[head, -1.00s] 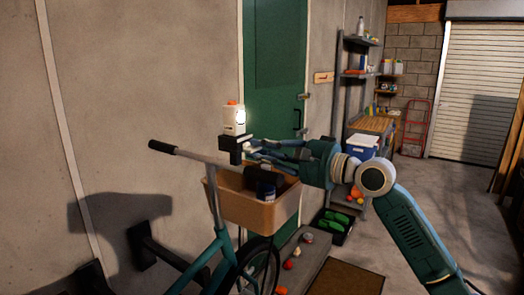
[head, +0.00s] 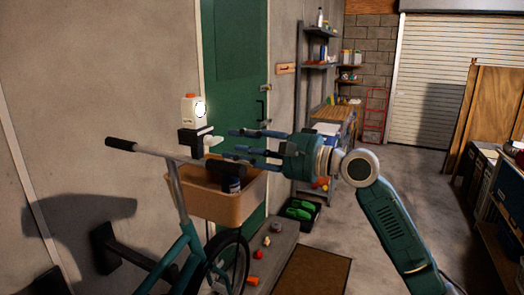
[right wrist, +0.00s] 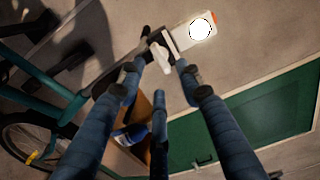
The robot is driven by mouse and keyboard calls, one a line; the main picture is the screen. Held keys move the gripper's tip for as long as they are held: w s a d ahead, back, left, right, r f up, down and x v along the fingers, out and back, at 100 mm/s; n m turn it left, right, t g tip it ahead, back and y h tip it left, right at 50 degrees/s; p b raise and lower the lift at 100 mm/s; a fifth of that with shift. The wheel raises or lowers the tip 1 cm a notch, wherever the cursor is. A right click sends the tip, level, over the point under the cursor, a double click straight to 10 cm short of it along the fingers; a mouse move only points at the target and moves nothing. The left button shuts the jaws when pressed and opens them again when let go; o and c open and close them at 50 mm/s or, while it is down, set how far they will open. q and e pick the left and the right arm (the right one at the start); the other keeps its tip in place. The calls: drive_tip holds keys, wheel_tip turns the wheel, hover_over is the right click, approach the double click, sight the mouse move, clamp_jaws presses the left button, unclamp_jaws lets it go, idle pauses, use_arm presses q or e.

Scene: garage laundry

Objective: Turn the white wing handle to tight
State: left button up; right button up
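The white wing handle (head: 208,143) sticks out from the black clamp (head: 190,142) on the bicycle's handlebar. A white lamp with an orange top (head: 193,110) sits above the clamp, its round face lit. My right gripper (head: 232,143) is open and empty just right of the handle, its blue fingers spread and pointing at it. In the right wrist view the wing handle (right wrist: 160,58) shows between and just beyond the two outer fingertips, with no clear contact. The third finger (right wrist: 159,130) is lower in that view. My left gripper is not in view.
A tan basket (head: 215,195) hangs on the bicycle just below the gripper, with a dark cylindrical item (head: 232,184) in it. The grey handlebar (head: 155,150) runs left. The green door (head: 236,80) stands behind. Floor to the right is clear.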

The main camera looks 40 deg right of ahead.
drive_tip(key=v, duration=0.6)
drive_tip(key=shift+s, duration=0.4)
drive_tip(key=shift+d, duration=0.15)
